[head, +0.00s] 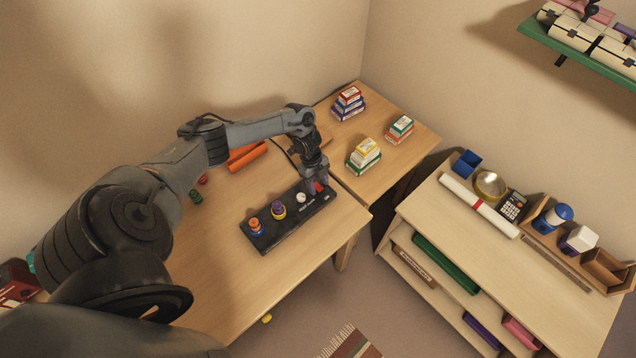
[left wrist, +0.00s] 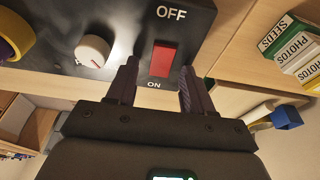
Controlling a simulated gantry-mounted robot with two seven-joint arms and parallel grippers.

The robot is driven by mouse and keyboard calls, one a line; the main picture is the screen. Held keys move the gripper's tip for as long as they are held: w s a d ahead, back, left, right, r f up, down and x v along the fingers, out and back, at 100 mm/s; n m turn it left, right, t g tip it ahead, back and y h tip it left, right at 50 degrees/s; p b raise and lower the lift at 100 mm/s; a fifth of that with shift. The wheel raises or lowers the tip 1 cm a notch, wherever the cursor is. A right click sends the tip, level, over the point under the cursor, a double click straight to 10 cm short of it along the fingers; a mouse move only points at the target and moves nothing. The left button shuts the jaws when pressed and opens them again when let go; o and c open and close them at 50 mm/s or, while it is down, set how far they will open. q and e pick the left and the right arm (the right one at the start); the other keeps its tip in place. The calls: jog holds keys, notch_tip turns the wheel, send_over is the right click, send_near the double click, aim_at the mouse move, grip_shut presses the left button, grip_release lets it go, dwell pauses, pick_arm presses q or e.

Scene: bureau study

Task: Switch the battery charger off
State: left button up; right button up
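At the right end is a red rocker switch (left wrist: 162,60), marked OFF above and ON below in the left wrist view. My left gripper (head: 318,187) is over that end in the head view. In the left wrist view its fingers (left wrist: 158,80) are apart, one on each side of the switch's lower part, with nothing between them. My right gripper is out of view.
Stacked small boxes (head: 364,155) stand on the adjoining table to the right. A low shelf unit (head: 480,250) with a calculator (head: 511,206) stands farther right. The desk in front of the charger is clear.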

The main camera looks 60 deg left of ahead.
pick_arm(q)
jog(key=v, duration=1)
jog(key=shift+r+b, duration=0.45)
jog(key=shift+s+f, duration=0.1)
jog(key=shift+s, duration=0.05)
